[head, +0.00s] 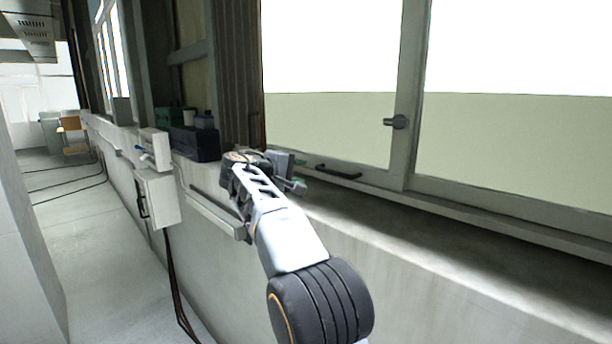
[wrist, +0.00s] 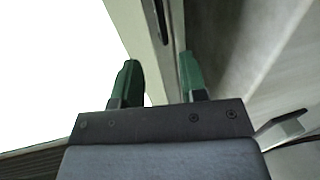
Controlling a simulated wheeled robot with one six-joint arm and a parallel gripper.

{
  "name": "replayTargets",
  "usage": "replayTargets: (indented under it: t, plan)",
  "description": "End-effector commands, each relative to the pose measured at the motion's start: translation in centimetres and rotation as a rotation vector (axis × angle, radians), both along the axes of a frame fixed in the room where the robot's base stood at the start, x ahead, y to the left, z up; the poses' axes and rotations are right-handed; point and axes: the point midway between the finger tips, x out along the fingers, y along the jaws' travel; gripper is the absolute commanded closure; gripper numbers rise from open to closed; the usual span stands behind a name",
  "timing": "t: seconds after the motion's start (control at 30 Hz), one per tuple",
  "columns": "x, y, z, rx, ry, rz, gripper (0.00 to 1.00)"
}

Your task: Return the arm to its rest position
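My gripper (head: 298,174) is at the end of my raised arm in the head view, stretched out close to the window and just above the sill. In the wrist view its two green fingers (wrist: 158,62) stand apart with a clear gap. Nothing is held between them. The window frame (wrist: 140,28) with a dark handle shows beyond the fingers. I cannot tell the exact distance between the fingertips and the frame.
The window sill (head: 420,238) runs along the right, with a window handle (head: 397,122) above. A dark box (head: 194,144) stands on the ledge beyond my arm. A grey wall box (head: 160,200) has a hanging cable (head: 176,290). The floor (head: 95,240) at left is mostly clear.

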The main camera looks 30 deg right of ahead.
Motion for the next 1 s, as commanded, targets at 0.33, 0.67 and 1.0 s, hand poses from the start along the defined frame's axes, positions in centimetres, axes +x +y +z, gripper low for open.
replayTargets:
  t: [0.33,0.67,1.0]
  plan:
    - [-0.2,0.6,0.2,0.000,-0.001,-0.001,0.61]
    - [-0.2,0.6,0.1,0.002,0.000,0.000,0.61]
    - [-6.3,4.3,-6.7,0.378,0.009,0.122,0.61]
